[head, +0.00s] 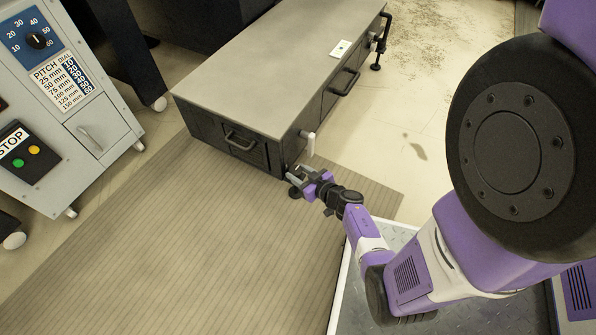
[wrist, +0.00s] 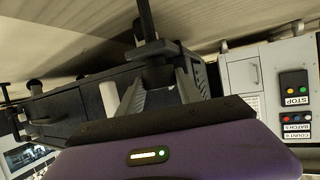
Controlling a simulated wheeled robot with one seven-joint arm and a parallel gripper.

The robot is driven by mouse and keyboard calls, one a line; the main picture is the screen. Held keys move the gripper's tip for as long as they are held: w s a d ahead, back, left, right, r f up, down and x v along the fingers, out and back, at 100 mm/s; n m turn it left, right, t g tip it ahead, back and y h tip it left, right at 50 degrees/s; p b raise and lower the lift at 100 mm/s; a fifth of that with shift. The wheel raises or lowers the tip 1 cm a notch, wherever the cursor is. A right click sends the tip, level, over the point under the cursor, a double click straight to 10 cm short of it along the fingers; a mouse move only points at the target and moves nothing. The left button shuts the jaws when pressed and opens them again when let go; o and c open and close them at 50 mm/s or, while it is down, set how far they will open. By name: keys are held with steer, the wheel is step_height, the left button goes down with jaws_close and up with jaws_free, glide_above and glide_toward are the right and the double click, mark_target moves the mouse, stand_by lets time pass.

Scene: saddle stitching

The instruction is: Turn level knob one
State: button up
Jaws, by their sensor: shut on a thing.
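My gripper (head: 298,181) is low beside the near corner of the long grey-topped bench (head: 270,60). In the wrist view, my gripper (wrist: 160,90) has its two grey fingers on either side of a dark knob (wrist: 158,74) and is shut on it. A black rod (wrist: 147,22) and a wider collar line up with this knob. In the head view the fingers mostly hide the knob; a dark round foot (head: 294,192) shows just below them. A similar black levelling post (head: 376,66) stands at the bench's far corner.
A grey control cabinet (head: 95,105) with a pitch dial and STOP panel stands left. The ribbed mat (head: 200,250) is clear.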

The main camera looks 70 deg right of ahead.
steer(key=n+y, duration=0.1)
steer(key=n+t+y+p, duration=0.1)
steer(key=shift+d+r+y, duration=0.15)
steer(key=shift+d+y, duration=0.1)
steer(key=shift+y, duration=0.05)
steer(key=shift+s+d+f+n+t+y+b, duration=0.15)
steer(key=shift+n+t+y+b, duration=0.1)
steer(key=shift+n+y, duration=0.25)
steer(key=shift+w+f+n+t+y+b, duration=0.1)
steer(key=shift+n+t+y+b, duration=0.15)
steer(key=shift+n+y, duration=0.25)
steer(key=n+y+b, duration=0.2)
steer(key=shift+s+d+f+n+y, duration=0.1)
steer(key=shift+d+n+y, duration=0.05)
steer(key=shift+n+y, duration=0.2)
steer(key=shift+n+y+b, duration=1)
steer(key=shift+n+y, duration=0.45)
steer(key=shift+y, duration=0.3)
steer(key=o, duration=1.1)
steer(key=shift+r+y, duration=0.2)
steer(key=shift+y, duration=0.1)
